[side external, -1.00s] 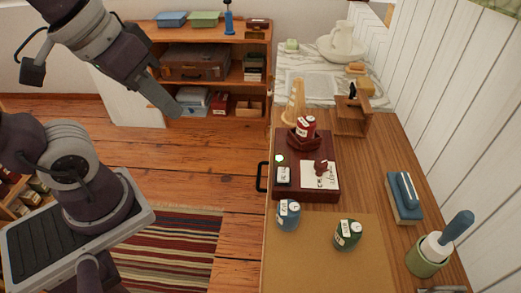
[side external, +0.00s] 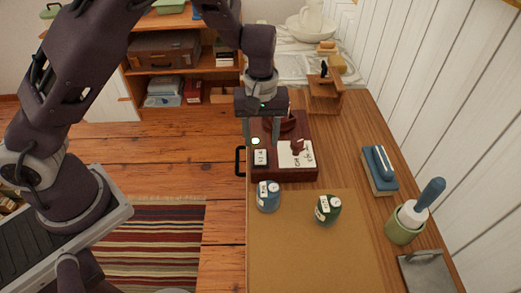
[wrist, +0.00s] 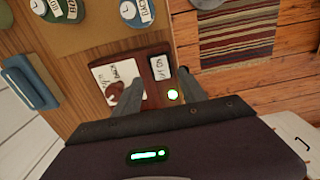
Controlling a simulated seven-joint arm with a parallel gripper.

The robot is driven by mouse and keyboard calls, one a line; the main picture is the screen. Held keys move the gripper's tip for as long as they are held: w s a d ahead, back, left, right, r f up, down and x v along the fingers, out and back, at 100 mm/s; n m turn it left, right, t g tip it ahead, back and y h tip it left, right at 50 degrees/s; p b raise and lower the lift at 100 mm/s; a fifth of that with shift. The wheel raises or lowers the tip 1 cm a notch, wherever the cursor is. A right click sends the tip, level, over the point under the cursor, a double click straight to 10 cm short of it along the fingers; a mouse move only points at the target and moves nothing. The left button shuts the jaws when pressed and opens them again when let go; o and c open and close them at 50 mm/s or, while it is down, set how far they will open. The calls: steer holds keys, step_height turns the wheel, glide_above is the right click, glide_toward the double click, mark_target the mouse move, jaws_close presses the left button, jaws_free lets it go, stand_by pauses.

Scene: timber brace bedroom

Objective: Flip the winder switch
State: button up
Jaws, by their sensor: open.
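A dark red-brown box (side external: 285,175) stands on the wooden counter. It carries a pale card (side external: 308,158) with a dark red lever (side external: 298,145), likely the winder switch. A small dark-framed label (side external: 260,158) and a glowing green light (side external: 255,141) are on its left. My gripper (side external: 263,138) is open and empty, pointing down over the box. In the wrist view the lever (wrist: 114,90) sits just left of one finger, and the green light (wrist: 172,94) and label (wrist: 160,67) lie between the fingers. I cannot tell the lever's setting or whether a finger touches it.
A blue tin (side external: 268,198) and a green tin (side external: 327,210) stand in front of the box. A blue-handled block (side external: 379,172) and a green pot (side external: 403,228) are to the right. A wooden stand (side external: 325,95) is behind. The tan mat (side external: 310,260) is mostly clear.

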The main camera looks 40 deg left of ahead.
mark_target(261, 155)
step_height(261, 155, down, 5)
steer(key=shift+f, duration=0.2)
steer(key=shift+c, duration=0.2)
jaws_close()
steer(key=shift+w+a+g+h, duration=0.2)
steer(key=shift+a+g+h, duration=0.1)
steer(key=shift+g+h, duration=1)
